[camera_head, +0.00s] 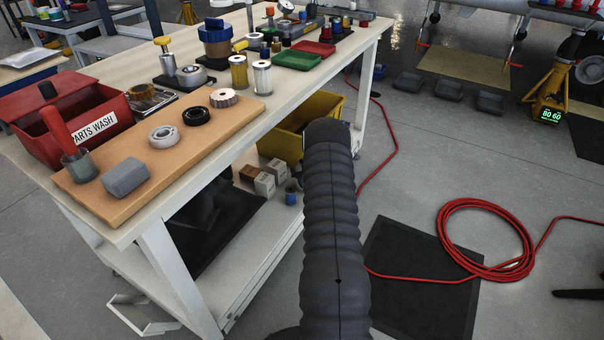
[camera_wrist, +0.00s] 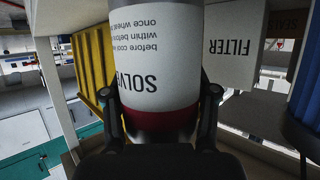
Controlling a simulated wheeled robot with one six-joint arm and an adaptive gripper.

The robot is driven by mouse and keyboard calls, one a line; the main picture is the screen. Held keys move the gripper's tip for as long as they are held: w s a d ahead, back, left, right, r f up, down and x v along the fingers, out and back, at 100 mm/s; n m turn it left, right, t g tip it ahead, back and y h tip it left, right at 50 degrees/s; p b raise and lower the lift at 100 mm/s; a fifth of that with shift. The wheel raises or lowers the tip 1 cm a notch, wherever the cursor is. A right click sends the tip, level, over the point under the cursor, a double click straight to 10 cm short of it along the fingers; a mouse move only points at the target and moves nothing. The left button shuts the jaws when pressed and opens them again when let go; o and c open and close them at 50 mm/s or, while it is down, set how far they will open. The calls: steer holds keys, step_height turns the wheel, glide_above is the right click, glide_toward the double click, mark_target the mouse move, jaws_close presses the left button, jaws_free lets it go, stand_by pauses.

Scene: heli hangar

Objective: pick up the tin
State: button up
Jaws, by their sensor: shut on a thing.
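The tin (camera_wrist: 158,45) fills the middle of the wrist view. It is white with black print, part of which reads "SOLV", and has a dark red band near its lower end in the picture. My gripper (camera_wrist: 160,100) has one finger on each side of the tin and is shut on it. The tin's top is cut off by the picture edge. In the head view my dark ribbed arm reaches toward the workbench's lower shelf, and neither the tin nor the gripper can be made out there.
A white box marked "FILTER" (camera_wrist: 236,48) stands close on the right of the tin, with a blue ribbed object (camera_wrist: 303,115) beyond. A yellow bin (camera_head: 295,133) is near my arm under the workbench (camera_head: 180,201). A red hose (camera_head: 487,272) lies coiled on the floor.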

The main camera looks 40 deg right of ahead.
steer(key=shift+r, duration=0.15)
steer(key=shift+r, duration=0.95)
steer(key=shift+s+d+r, duration=0.1)
steer(key=shift+r, duration=0.5)
steer(key=shift+s+d+r, duration=0.1)
steer(key=shift+r, duration=0.45)
steer(key=s+d+r, duration=0.6)
steer(key=s, duration=0.2)
steer(key=shift+s+d+r, duration=0.25)
steer(key=shift+s+d, duration=0.1)
